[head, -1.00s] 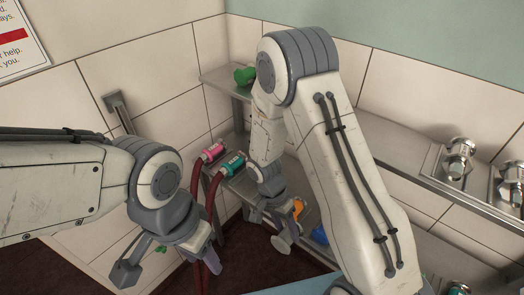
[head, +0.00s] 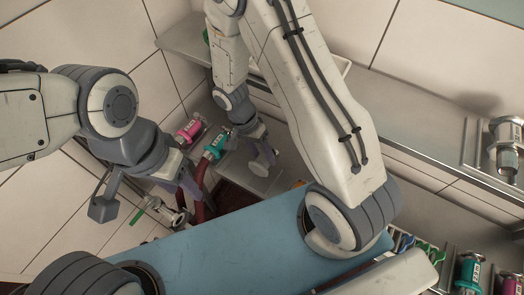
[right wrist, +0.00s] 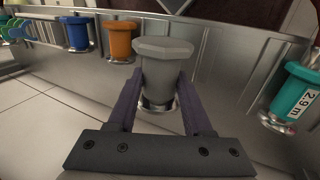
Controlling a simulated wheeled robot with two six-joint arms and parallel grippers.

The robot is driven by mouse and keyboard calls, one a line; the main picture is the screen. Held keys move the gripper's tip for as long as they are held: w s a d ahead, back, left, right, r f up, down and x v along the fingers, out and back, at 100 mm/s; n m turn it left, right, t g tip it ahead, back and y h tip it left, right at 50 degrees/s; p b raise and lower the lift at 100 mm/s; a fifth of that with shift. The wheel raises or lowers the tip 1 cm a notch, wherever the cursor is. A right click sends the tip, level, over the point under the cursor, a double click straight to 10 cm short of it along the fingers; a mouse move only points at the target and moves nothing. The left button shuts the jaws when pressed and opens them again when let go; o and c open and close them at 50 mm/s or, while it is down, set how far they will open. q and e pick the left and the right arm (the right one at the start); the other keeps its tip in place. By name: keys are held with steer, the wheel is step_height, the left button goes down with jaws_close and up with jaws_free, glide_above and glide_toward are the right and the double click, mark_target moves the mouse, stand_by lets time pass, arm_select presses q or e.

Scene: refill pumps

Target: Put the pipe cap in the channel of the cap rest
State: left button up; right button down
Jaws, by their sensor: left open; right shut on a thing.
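The pipe cap is most likely the grey piece with an eight-sided top (right wrist: 165,62) in the right wrist view. My right gripper (right wrist: 155,95) is shut on it, with one dark finger on each side. In the head view my right gripper (head: 262,150) is small and far off, above a metal shelf. My left gripper (head: 182,180) is open and empty, near the left wall. I cannot tell which part is the cap rest or its channel; metalwork lies below and behind the held piece.
Pink (head: 190,130) and teal (head: 217,145) couplings on red hoses stand left of my right gripper. In the right wrist view orange (right wrist: 119,40) and blue (right wrist: 77,34) cylinders line the metal wall; a teal cylinder (right wrist: 298,92) is right. A blue surface (head: 220,250) fills the foreground.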

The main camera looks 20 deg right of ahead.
step_height(320, 180, down, 6)
steer(key=b, duration=0.4)
steer(key=shift+s+r, duration=0.1)
steer(key=shift+r, duration=0.05)
steer(key=shift+f+b, duration=1.35)
steer(key=shift+f, duration=0.1)
steer(key=shift+f, duration=0.15)
steer(key=shift+c, duration=1.2)
jaws_free()
steer(key=b+v, duration=0.2)
steer(key=v, duration=0.8)
steer(key=shift+r, duration=0.25)
